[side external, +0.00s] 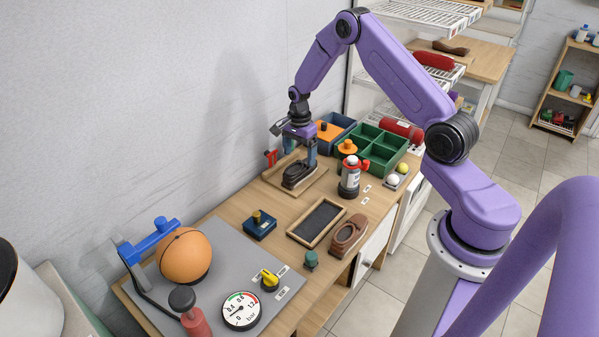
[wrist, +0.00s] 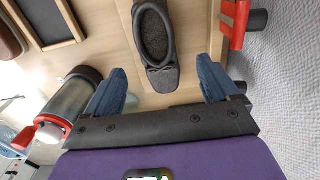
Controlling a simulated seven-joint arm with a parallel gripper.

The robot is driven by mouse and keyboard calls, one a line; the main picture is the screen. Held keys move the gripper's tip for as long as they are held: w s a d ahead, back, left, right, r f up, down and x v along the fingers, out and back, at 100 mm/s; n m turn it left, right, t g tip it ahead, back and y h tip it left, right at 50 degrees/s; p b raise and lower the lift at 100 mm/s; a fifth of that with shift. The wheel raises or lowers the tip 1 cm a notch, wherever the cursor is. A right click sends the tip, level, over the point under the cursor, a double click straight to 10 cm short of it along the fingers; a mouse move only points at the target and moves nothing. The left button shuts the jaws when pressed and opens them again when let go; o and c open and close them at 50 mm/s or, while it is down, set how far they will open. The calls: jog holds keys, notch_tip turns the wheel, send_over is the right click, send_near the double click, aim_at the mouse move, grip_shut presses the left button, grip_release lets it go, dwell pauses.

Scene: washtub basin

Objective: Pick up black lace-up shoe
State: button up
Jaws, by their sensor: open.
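The black lace-up shoe (side external: 298,178) lies on a light wooden board at the wall side of the table. In the wrist view the dark shoe (wrist: 163,79) has its opening towards the top and its bow and toe towards my gripper. My gripper (side external: 298,152) is over the shoe, pointing down. Its two blue fingers are wide apart in the wrist view (wrist: 162,88), one on each side of the toe, with nothing held. I cannot tell how much height separates the fingertips from the shoe.
A red-topped canister (side external: 350,178) stands right of the shoe, and a red object (side external: 270,157) stands on its wall side. Green (side external: 372,150) and blue (side external: 337,126) bins are behind. A dark framed tray (side external: 317,221) and brown shoe (side external: 348,234) lie in front.

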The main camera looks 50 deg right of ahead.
aim_at(299, 163)
jog(key=shift+a+f, duration=0.1)
jog(key=shift+f, duration=2.55)
jog(key=shift+c, duration=0.3)
jog(key=c, duration=1.1)
